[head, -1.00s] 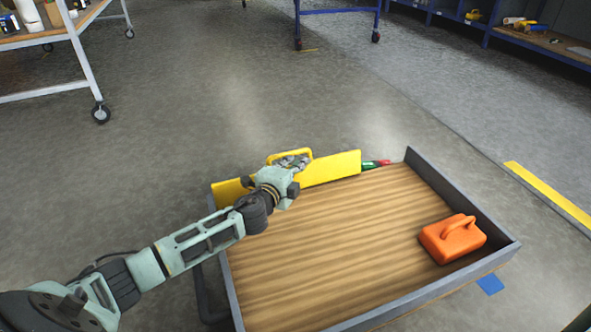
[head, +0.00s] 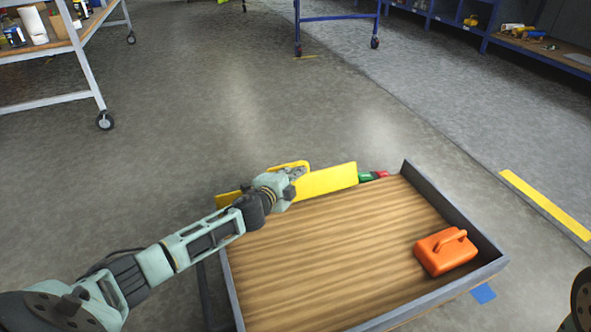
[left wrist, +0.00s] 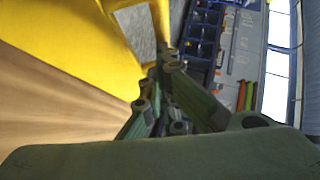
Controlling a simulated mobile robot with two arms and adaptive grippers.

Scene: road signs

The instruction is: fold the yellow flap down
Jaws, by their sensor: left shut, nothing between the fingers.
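The yellow flap (head: 328,181) stands up along the far edge of the wooden cart bed (head: 330,240). A yellow loop handle (head: 289,165) shows at its top edge. My left gripper (head: 294,173) is shut and empty, at the flap beside the handle, and it hides part of the flap. In the left wrist view the yellow flap (left wrist: 75,35) fills the upper left, close to the fingers (left wrist: 165,85). I cannot tell whether the fingers touch it. My right gripper is not in view.
An orange can (head: 445,251) sits at the right of the bed, by the grey side wall (head: 455,209). Green and red items (head: 367,177) show by the flap's right end. A wheeled shelf (head: 85,60) stands at the far left. The floor beyond the cart is clear.

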